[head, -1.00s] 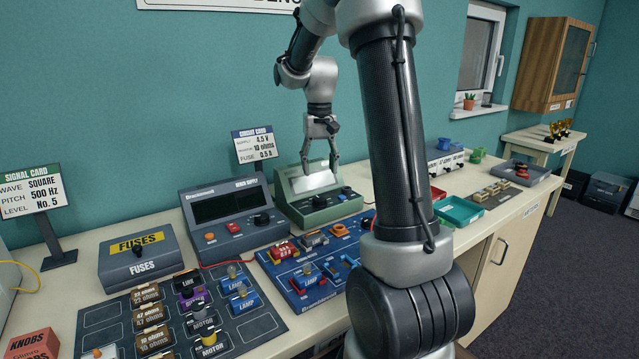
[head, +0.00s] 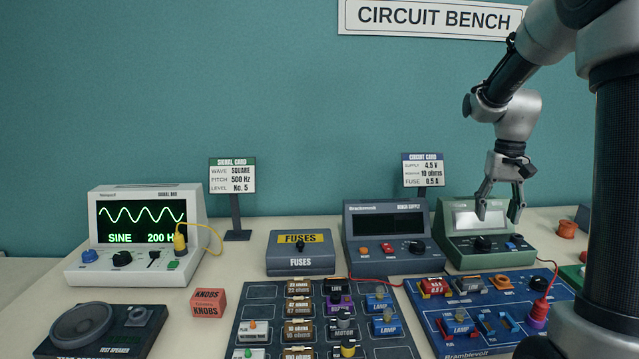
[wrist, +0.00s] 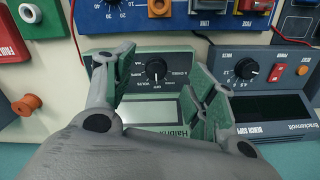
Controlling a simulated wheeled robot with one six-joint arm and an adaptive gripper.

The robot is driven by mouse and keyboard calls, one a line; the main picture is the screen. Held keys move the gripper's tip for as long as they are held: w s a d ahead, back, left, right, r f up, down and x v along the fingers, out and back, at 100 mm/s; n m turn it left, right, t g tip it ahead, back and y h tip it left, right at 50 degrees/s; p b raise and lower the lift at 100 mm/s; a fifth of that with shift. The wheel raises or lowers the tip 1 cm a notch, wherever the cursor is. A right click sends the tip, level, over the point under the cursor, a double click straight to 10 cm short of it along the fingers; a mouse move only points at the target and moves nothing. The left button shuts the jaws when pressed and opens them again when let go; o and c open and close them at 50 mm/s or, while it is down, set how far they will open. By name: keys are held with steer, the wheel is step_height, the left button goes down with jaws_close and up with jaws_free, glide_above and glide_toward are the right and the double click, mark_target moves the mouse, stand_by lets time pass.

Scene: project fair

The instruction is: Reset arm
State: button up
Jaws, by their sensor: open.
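My gripper (head: 500,212) hangs in front of the green meter (head: 470,255) at the right of the bench in the head view, fingers pointing down. It is open with nothing between its fingers. In the wrist view the two fingers (wrist: 160,95) spread over the meter's front, with its black knob (wrist: 156,71) and pale display window (wrist: 150,110) between them. I cannot tell whether the fingers touch the meter. My upper arm and forearm fill the right side of the head view and hide part of the bench.
The bench supply (head: 386,262) stands left of the meter, with the fuses box (head: 300,263) farther left. The blue circuit board (head: 480,335) lies in front. A signal generator (head: 140,262) and a speaker (head: 95,328) are at the left. Open air lies above the devices.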

steer(key=s+a+r+n+t, duration=0.1)
steer(key=s+a+r, duration=0.1)
steer(key=s, duration=0.5)
steer(key=s+a+r+n+t, duration=0.1)
steer(key=s+a, duration=0.3)
steer(key=s, duration=0.4)
steer(key=s+a+r+n+t, duration=0.1)
steer(key=s+a+r+t, duration=0.2)
steer(key=s, duration=0.5)
steer(key=shift+a+r+n, duration=0.25)
steer(key=shift+a+n, duration=0.05)
steer(key=shift+a, duration=0.15)
